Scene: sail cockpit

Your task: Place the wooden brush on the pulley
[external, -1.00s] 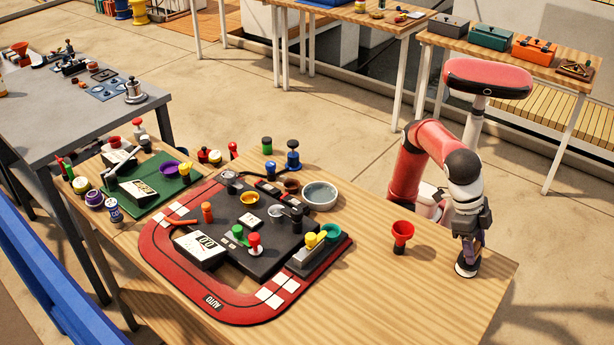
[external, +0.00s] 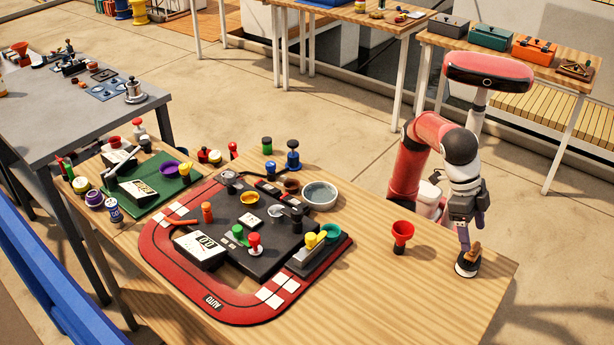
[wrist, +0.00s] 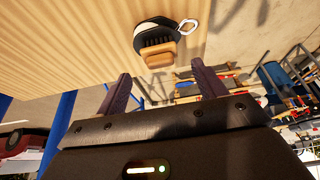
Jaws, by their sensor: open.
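The wooden brush (external: 473,252) rests on the pulley (external: 464,268), a dark, pale-rimmed round piece near the right end of the wooden table. In the wrist view the brush (wrist: 157,52) has a light wooden body and dark bristles facing the pulley (wrist: 146,29), which has a metal ring at one side. The brush looks slightly tilted in the external view. My gripper (wrist: 164,84) is open and empty. Its purple fingers are apart from the brush, with the brush beyond the tips. In the external view my gripper (external: 463,240) is just above the brush.
A red cup-shaped piece (external: 402,236) stands left of the pulley. Further left lie a red-edged board (external: 193,290) with several small pieces and a grey bowl (external: 320,194). The table's right edge is close to the pulley. Bare wood lies in front.

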